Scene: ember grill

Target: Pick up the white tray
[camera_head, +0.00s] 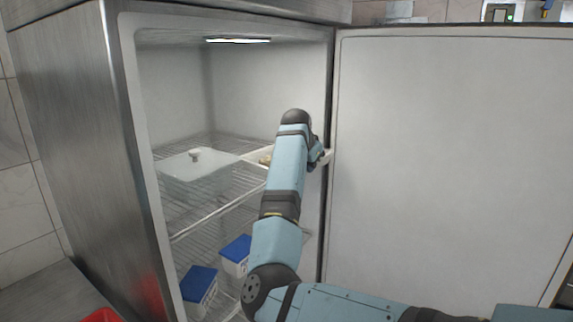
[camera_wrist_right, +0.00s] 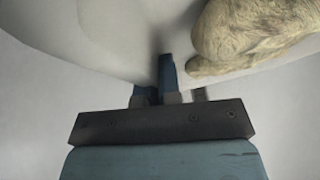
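The white tray (camera_head: 253,153) lies on the upper wire shelf inside the open fridge, mostly hidden behind my right arm. Pale brownish food (camera_head: 265,160) rests in it. In the right wrist view the tray (camera_wrist_right: 100,35) fills the upper part, with a lumpy tan piece of food (camera_wrist_right: 250,35) at its right. My right gripper (camera_head: 318,158) is at the tray's near right edge. In the wrist view its blue fingers (camera_wrist_right: 160,80) are close together at the rim, and it looks shut on it. My left gripper is not in view.
A clear lidded container (camera_head: 198,175) stands left of the tray on the same shelf. Two blue-lidded boxes (camera_head: 200,283) (camera_head: 236,250) are on the shelf below. The open fridge door (camera_head: 450,160) stands close on the right; the steel side wall (camera_head: 75,130) bounds the left.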

